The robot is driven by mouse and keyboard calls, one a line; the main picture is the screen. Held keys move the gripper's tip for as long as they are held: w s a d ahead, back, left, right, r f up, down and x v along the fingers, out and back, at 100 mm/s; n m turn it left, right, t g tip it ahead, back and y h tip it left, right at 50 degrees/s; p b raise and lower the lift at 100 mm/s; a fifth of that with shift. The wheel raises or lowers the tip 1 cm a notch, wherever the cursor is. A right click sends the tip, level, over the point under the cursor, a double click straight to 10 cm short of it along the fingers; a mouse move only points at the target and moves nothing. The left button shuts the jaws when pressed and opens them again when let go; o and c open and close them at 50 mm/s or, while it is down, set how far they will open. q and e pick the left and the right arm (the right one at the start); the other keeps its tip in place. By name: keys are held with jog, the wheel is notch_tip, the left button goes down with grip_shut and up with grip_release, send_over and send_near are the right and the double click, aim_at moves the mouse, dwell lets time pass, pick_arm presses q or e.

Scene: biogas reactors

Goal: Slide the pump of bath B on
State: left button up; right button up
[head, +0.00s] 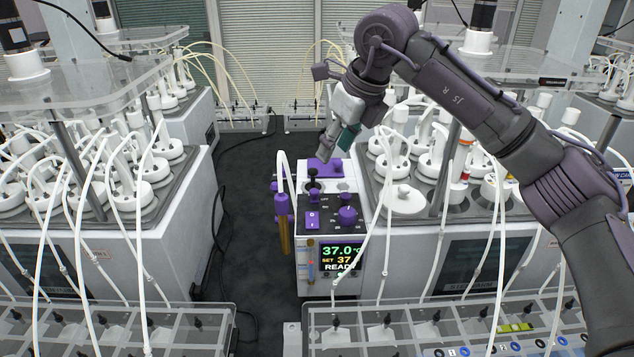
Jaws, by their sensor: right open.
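A white heating circulator (302,262) with purple parts stands at the left end of the right-hand bath (395,262). Its screen (340,257) reads 37.0, SET 37 and READY. I cannot tell from the markings which control is the pump's, nor read a letter B. My right gripper (328,148) is open and empty, pointing down above the back of the circulator, apart from the panel. My left gripper is not in view.
White bottles with tubes fill both baths, left (120,195) and right. Clear racks (110,325) with hanging tubes run along the front. A white hose rises left of the circulator; thin tubes cross in front of it. The dark floor (245,190) between the baths is mostly clear, with cables.

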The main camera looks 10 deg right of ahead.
aim_at(315, 190)
jog(key=p+x, duration=0.3)
jog(key=x, duration=0.7)
jog(key=shift+w+a, duration=0.1)
jog(key=shift+x, duration=0.85)
jog(key=shift+c, duration=0.2)
grip_shut()
